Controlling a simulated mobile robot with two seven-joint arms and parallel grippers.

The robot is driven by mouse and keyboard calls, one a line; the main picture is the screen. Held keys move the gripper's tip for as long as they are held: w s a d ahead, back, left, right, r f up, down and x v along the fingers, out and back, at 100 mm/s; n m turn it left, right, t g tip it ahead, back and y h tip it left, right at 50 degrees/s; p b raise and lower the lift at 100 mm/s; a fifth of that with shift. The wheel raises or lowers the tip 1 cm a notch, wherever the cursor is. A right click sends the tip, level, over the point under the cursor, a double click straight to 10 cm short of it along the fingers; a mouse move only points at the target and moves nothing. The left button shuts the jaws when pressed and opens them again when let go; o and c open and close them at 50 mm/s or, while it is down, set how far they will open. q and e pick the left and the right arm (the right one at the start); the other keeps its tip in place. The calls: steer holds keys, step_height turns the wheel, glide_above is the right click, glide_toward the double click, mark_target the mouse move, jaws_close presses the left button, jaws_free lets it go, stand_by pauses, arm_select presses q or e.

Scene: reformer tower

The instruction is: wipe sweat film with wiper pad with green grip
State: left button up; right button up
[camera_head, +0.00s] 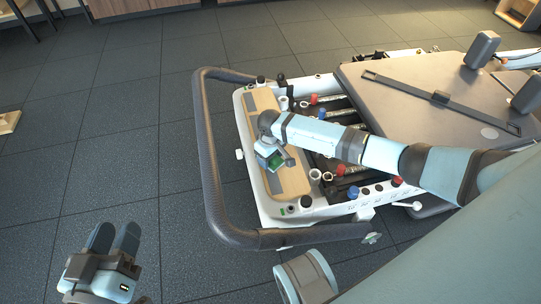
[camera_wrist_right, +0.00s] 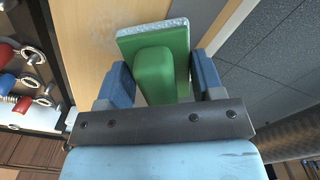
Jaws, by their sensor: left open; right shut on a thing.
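My right gripper (camera_head: 276,160) is shut on the green grip of the wiper pad (camera_wrist_right: 163,68), over the wooden board (camera_head: 292,181) at the near end of the reformer. In the right wrist view the blue fingers lie on either side of the green grip, and the pad's pale fuzzy edge shows at its far side. I cannot tell whether the pad touches the board. A faint whitish patch, perhaps the sweat film (camera_wrist_right: 99,27), shows on the wood beside the pad. My left gripper (camera_head: 114,240) is open and empty over the dark floor at the lower left.
A thick dark curved handle bar (camera_head: 210,160) runs around the board's left side. Springs with red and blue ends and a padded carriage (camera_head: 405,105) with a strap lie to the right. The tiled floor (camera_head: 110,140) at left is clear.

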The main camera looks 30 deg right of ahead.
steer(key=shift+f, duration=0.3)
